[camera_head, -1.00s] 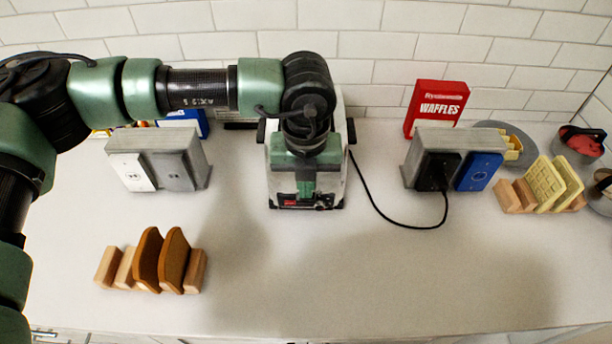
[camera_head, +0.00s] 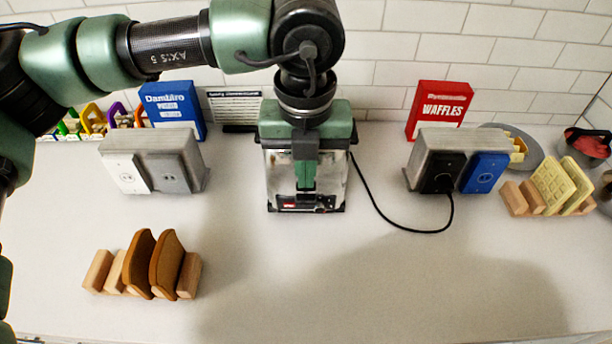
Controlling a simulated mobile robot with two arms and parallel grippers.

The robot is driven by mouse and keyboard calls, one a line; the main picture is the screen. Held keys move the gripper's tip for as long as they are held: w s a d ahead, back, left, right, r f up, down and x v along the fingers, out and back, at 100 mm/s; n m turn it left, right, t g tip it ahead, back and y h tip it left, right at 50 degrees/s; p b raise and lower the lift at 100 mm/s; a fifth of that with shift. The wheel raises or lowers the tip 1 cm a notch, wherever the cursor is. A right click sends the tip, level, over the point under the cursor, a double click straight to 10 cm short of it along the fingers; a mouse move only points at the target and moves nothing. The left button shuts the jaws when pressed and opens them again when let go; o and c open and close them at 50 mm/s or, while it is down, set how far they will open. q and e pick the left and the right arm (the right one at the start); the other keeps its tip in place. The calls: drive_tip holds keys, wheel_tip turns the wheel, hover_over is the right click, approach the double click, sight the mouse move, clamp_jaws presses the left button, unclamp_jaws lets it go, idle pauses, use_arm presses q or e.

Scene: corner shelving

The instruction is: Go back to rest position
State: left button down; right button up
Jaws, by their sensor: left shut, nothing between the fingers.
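My left arm comes in from the upper left. My left gripper (camera_head: 306,184) points down in front of the silver toaster (camera_head: 333,188), with its fingers together and nothing between them. It looks raised above the toaster's front; I cannot tell whether it touches. The arm and hand hide the toaster's top. A black cord (camera_head: 375,206) runs from the toaster to the black socket (camera_head: 440,172) on the right outlet block. My right gripper is not in view.
A rack of brown toast (camera_head: 150,263) stands at front left, a rack of waffles (camera_head: 553,184) at right. A left outlet block (camera_head: 152,160), a blue box (camera_head: 172,108) and a red waffles box (camera_head: 438,108) stand further back. The front middle counter is clear.

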use_arm(q)
drive_tip(key=shift+r, duration=0.7)
